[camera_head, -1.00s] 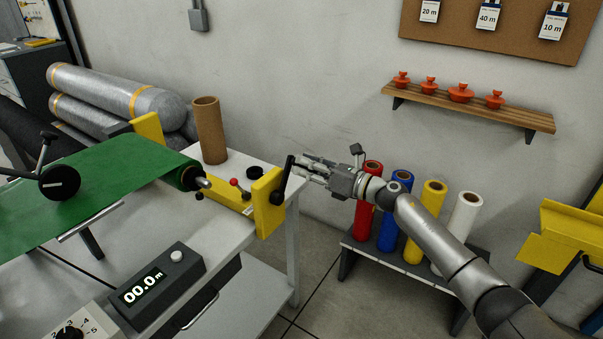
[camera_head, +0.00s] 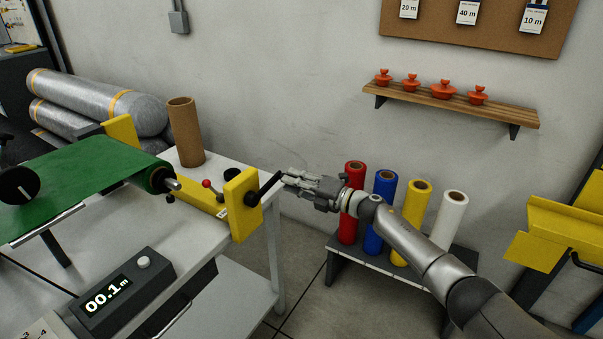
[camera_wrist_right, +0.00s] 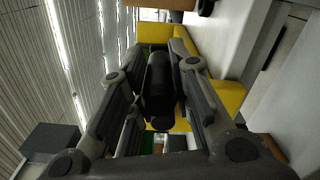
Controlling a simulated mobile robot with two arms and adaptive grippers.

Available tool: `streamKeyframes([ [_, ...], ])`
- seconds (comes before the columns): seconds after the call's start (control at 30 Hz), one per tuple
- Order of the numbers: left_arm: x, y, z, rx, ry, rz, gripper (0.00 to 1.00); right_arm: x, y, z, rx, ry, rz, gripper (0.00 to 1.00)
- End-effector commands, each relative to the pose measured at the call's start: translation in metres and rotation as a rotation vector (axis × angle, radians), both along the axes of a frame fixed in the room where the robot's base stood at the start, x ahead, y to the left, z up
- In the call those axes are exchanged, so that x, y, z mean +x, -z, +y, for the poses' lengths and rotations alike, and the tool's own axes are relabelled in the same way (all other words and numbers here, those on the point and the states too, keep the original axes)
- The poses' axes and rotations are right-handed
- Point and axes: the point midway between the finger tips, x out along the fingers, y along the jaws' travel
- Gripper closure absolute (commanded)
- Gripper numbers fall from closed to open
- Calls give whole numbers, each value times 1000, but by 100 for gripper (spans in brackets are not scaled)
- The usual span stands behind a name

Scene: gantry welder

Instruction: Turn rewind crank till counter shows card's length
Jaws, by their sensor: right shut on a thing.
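The black rewind crank (camera_head: 266,187) sits on the yellow rewind stand (camera_head: 241,205) at the table's right end. Its arm points up and to the right. My right gripper (camera_head: 288,178) is shut on the crank's handle, which shows as a black cylinder (camera_wrist_right: 160,85) between the fingers in the right wrist view. The counter (camera_head: 107,296) on the table reads 00.1 m. Cards (camera_head: 467,12) hang on the board at the top, reading 20 m, 40 m and 10 m. My left gripper is not in view.
Green material (camera_head: 80,185) runs across the table to a roller beside the stand. A brown cardboard tube (camera_head: 186,132) stands behind it. A shelf (camera_head: 455,103) holds several red pots.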

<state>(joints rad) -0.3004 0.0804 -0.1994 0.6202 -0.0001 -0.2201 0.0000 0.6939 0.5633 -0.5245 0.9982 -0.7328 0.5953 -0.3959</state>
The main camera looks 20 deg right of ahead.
Motion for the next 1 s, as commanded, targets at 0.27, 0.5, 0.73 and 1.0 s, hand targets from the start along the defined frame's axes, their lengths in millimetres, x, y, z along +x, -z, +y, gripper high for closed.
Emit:
streamKeyframes([
  [0.27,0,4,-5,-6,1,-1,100,-4,39,12,192,-2,170,100],
  [0.5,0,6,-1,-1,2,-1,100,-8,58,18,335,-4,283,100],
  [0.73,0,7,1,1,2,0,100,-11,69,22,424,-5,352,100],
  [1.0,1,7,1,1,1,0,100,-13,74,25,470,-7,388,100],
])
